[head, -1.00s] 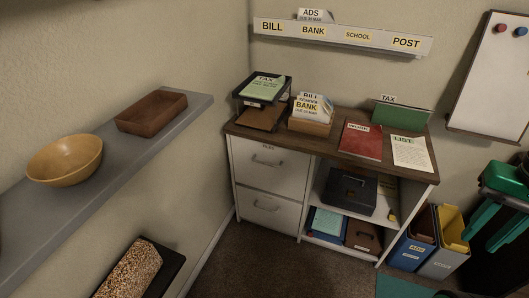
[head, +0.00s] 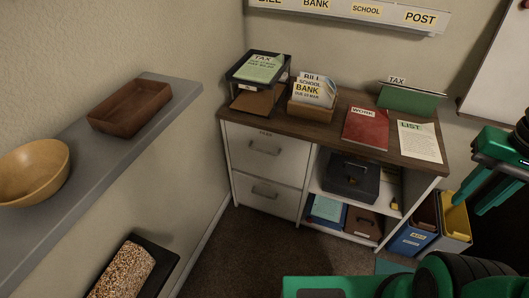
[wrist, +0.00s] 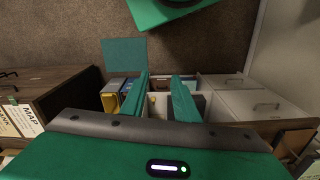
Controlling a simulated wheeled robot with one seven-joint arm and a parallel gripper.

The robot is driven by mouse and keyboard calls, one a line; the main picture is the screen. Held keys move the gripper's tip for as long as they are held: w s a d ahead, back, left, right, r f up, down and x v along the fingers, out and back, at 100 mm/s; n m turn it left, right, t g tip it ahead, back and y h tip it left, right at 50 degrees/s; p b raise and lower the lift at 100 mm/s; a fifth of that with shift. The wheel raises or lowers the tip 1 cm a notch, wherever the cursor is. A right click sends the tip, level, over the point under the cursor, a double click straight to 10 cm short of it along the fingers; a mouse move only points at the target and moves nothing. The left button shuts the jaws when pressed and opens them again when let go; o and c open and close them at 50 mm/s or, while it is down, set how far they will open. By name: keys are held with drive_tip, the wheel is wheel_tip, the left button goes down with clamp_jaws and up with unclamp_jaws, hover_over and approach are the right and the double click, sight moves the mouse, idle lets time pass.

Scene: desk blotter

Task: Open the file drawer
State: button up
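The white cabinet under the wooden desk top has an upper drawer (head: 240,143) and a lower drawer (head: 243,184), each with a bar handle. Both look shut. A small label sits above the upper handle, too small to read surely. In the wrist view, white drawer fronts with handles (wrist: 262,108) show at the right, apart from the fingers. My gripper (wrist: 160,76) is open and empty, its two green fingers spread, pointing toward the cabinet's shelf side. Green parts of my arm show at the right and bottom edges of the head view.
The desk top (head: 345,108) carries a letter tray (head: 258,72), a card box, a red folder (head: 366,128) and a list. Open shelves beside the drawers hold a dark box (head: 350,180). A grey wall shelf (head: 165,110) juts out at left. Carpet before the drawers is clear.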

drive_tip(key=w+a+f+n, duration=0.25)
drive_tip(key=w+f, duration=0.25)
drive_tip(key=w, duration=0.6)
drive_tip(key=m+t+y, duration=0.7)
drive_tip(key=t+y, duration=0.5)
drive_tip(key=y, duration=0.1)
approach(264, 151)
drive_tip(key=x, duration=1)
drive_tip(key=shift+w+d+f, duration=0.1)
drive_tip(key=shift+w+f, duration=0.15)
drive_tip(key=shift+f, duration=0.05)
drive_tip(key=shift+c, duration=0.4)
clamp_jaws()
